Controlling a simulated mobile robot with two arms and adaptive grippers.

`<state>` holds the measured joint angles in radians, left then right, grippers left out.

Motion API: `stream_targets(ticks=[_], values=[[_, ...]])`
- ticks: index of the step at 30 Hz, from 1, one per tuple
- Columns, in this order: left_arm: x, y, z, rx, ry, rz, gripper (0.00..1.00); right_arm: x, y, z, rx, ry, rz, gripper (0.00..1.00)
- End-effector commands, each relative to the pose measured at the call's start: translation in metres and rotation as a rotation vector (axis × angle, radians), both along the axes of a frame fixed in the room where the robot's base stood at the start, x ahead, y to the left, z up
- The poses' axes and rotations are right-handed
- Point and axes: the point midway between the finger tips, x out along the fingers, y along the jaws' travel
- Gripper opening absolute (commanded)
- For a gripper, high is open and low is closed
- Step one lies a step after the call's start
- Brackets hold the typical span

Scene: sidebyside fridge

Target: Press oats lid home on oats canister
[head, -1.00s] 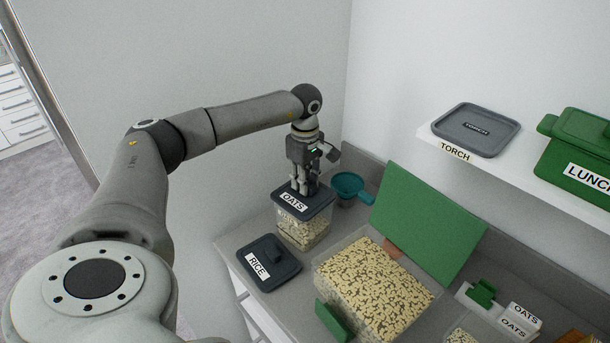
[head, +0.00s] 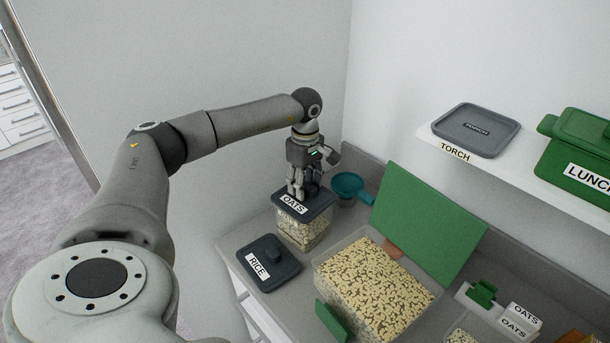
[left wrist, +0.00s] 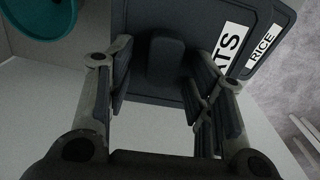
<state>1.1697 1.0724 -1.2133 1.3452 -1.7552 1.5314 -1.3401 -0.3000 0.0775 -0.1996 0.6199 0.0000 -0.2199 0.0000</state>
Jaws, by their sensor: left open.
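The dark grey oats lid (head: 317,208), with a white OATS label, lies on top of the clear oats canister (head: 303,235) on the counter. The canister holds pale flakes. I cannot tell whether the lid is fully seated. My left gripper (head: 301,187) points down over the lid. In the left wrist view, its open fingers (left wrist: 160,88) stand on either side of the lid's raised knob (left wrist: 168,62), with gaps showing. The right finger hides part of the OATS label. My right gripper is not in view.
A dark RICE lid (head: 283,268) lies in front of the canister. A teal scoop (head: 348,184) is close behind it. A large clear bin of flakes (head: 318,267) and an upright green panel (head: 432,222) stand to the right. A shelf (head: 535,178) juts out above.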

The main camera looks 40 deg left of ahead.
Motion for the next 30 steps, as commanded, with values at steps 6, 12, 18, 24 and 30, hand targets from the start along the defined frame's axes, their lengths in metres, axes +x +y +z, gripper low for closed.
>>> stream_targets(ticks=[6,12,18,24,30], values=[[0.000,0.000,0.001,0.000,0.000,0.000,0.49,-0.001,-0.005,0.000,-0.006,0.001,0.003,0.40],[0.001,0.000,0.022,-0.001,-0.004,0.000,0.49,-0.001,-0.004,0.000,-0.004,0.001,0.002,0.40],[0.001,0.000,0.065,-0.001,-0.005,-0.001,0.49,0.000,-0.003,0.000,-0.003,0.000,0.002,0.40],[0.001,0.000,0.102,-0.001,-0.003,0.000,0.49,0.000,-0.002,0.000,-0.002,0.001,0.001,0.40],[0.000,0.000,0.118,0.000,0.000,0.000,0.49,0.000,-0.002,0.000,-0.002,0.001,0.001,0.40]])
